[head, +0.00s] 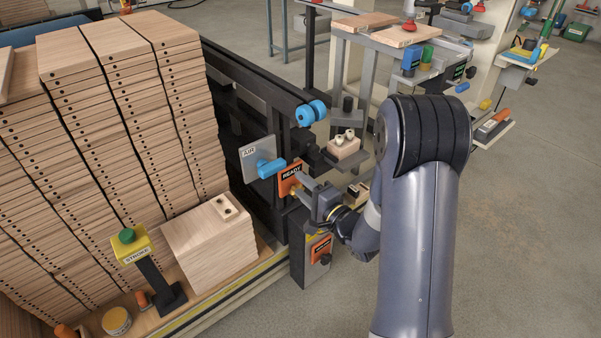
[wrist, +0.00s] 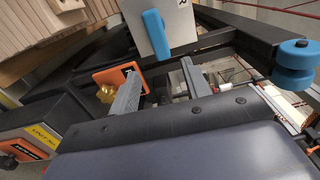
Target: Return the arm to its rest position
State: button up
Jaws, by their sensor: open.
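My arm (head: 425,200) reaches from the lower right toward the machine's side. My gripper (head: 302,187) is at its end, beside the orange READY plate (head: 289,178). In the wrist view my gripper (wrist: 160,88) has its two grey fingers well apart, with nothing between them. The left finger is close to a brass knob (wrist: 107,93) on the READY plate; I cannot tell whether they touch.
A blue lever (head: 271,168) on the AIR plate (head: 250,153) is near my gripper. Blue rollers (head: 311,113) sit on the dark rail above. Tall board stacks (head: 110,130) and a green STROKE button (head: 127,236) stand left. Open floor (head: 520,230) lies right.

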aim_at(281, 168)
jog(key=x, duration=1)
jog(key=shift+w+a, duration=0.25)
jog(key=shift+w+b, duration=0.1)
jog(key=shift+b, duration=0.2)
jog(key=shift+s+d, duration=0.35)
jog(key=shift+s, duration=0.15)
jog(key=v, duration=1)
jog(key=x, duration=1.1)
jog(key=shift+w+a, duration=0.1)
jog(key=shift+a, duration=0.05)
jog(key=shift+r+n+b, duration=0.25)
jog(key=shift+n+b, duration=0.1)
jog(key=shift+n, duration=0.65)
jog(key=shift+r+n+b, duration=0.25)
jog(key=shift+n+b, duration=0.05)
jog(key=shift+n, duration=0.7)
